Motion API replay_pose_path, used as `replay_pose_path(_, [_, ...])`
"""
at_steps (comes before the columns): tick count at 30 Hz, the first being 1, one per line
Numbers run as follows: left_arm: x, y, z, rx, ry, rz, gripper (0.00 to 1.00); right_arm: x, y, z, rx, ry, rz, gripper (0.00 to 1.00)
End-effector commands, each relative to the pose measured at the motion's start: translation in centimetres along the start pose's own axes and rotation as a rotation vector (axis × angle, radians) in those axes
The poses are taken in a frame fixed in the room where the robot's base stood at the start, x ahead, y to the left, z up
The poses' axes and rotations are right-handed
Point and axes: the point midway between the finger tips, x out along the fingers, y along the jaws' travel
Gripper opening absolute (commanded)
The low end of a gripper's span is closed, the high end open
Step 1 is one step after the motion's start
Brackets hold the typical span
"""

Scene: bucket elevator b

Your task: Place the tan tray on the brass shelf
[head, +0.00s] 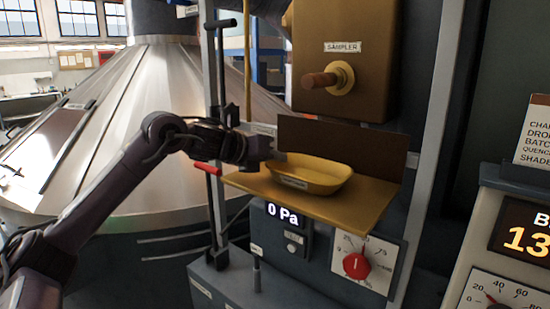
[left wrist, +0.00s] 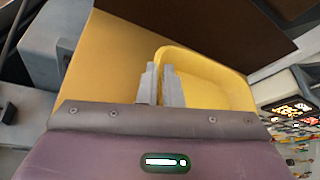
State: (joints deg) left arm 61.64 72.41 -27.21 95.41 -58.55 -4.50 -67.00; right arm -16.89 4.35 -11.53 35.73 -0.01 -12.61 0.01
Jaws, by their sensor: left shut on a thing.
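The tan tray (head: 312,175) is a shallow, yellowish oval dish with a small label on its front side. In the head view it appears level on or just over the brass shelf (head: 360,203); I cannot tell whether its whole base touches. My left gripper (head: 270,155) comes in from the left and is shut on the tray's left rim. The left wrist view shows the gripper's two grey fingers (left wrist: 160,85) closed at the rim of the tray (left wrist: 205,75), with the shelf (left wrist: 110,60) beneath and to the left. My right gripper is not in view.
A sampler box (head: 345,60) with a brown knob (head: 325,79) hangs above the shelf. A dark brown back plate (head: 385,150) stands behind the tray. A red-tipped lever (head: 207,168) is left of the shelf. A gauge with a red dial (head: 356,265) sits below.

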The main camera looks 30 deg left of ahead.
Motion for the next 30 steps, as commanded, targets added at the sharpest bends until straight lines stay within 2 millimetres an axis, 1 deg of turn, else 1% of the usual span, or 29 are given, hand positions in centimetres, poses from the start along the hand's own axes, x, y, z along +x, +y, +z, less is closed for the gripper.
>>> replay_pose_path(3, [0.1, 0.1, -0.3, -0.001, 0.0, 0.0, 0.0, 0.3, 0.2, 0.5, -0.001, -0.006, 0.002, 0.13])
replay_pose_path(4, [0.2, 0.1, -0.3, 0.0, 0.001, 0.0, 0.07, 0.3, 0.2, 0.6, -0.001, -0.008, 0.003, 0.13])
replay_pose_path(6, [0.1, 0.1, -0.2, 0.0, 0.001, 0.0, 0.16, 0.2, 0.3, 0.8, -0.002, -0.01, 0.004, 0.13])
replay_pose_path(9, [0.1, 0.1, -0.2, 0.0, 0.001, 0.0, 0.27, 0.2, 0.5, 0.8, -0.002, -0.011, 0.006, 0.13])
replay_pose_path(16, [0.1, 0.1, -0.2, 0.0, 0.001, 0.0, 0.27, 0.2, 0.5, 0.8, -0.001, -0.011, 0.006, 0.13])
replay_pose_path(19, [-0.1, -0.1, 0.2, 0.0, 0.0, 0.0, 0.27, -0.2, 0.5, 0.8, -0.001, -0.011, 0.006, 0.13])
replay_pose_path(20, [-0.3, 0.1, 0.0, 0.001, 0.0, 0.001, 0.27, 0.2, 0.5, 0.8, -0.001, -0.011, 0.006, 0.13])
replay_pose_path(23, [-1.5, 0.2, -0.2, 0.001, -0.002, 0.002, 0.27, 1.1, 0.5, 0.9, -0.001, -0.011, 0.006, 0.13])
replay_pose_path(26, [-3.6, 0.3, -0.3, 0.002, -0.003, 0.004, 0.27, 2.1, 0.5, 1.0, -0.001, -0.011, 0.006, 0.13])
replay_pose_path(30, [-6.8, 0.2, -0.2, 0.003, -0.004, 0.004, 0.27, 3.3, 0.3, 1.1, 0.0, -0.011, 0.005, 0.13])
